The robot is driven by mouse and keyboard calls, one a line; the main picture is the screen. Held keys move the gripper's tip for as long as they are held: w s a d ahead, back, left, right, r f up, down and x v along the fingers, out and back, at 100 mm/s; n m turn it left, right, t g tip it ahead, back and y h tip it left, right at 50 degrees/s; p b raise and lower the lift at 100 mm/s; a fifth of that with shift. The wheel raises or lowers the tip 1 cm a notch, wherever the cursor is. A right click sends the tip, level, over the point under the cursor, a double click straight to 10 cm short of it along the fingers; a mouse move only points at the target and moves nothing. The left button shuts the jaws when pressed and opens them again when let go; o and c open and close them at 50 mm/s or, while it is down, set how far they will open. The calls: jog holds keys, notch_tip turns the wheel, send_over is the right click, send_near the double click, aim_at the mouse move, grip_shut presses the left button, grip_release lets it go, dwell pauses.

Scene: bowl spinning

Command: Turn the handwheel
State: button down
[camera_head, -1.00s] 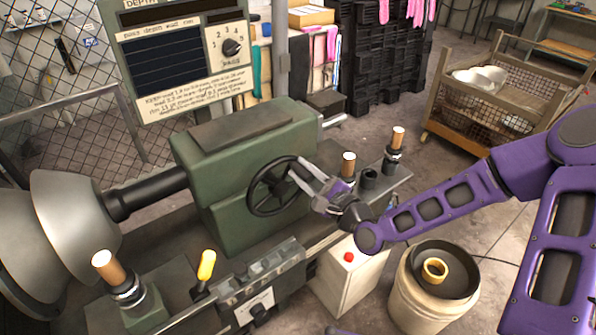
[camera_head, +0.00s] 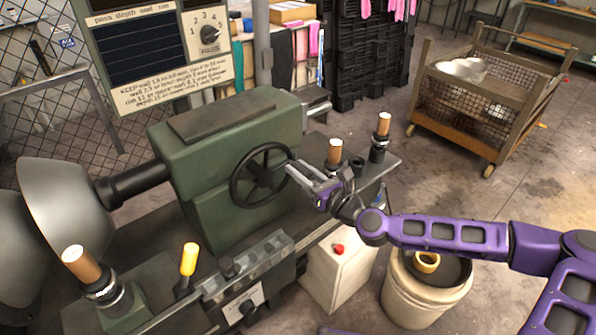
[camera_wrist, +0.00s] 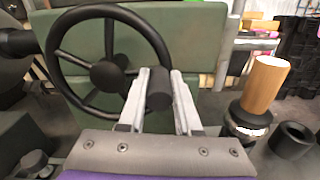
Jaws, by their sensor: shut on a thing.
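The black handwheel (camera_head: 261,175) with spokes is on the right side of the green machine housing (camera_head: 224,150). My gripper (camera_head: 291,170) is at the wheel's right rim. In the wrist view the handwheel (camera_wrist: 66,62) fills the upper left, and a short dark handle knob (camera_wrist: 159,90) sticks out from its right rim. My gripper (camera_wrist: 158,98) has its two pale fingers on either side of this knob and is shut on it. In the head view the knob is hidden by the fingers.
Wooden-topped handles (camera_head: 335,152) and (camera_head: 382,124) stand just right of my gripper. A white box with a red button (camera_head: 339,248) and a bucket (camera_head: 427,300) are below. A mesh cart (camera_head: 490,100) stands back right. A yellow handle (camera_head: 189,258) is at the front.

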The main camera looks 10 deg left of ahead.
jog(key=shift+f+m+b, duration=0.75)
jog(key=shift+f+m, duration=0.4)
jog(key=shift+m, duration=0.45)
jog(key=c, duration=0.6)
grip_release()
jog(key=v, duration=1.7)
jog(key=shift+s+d, duration=0.2)
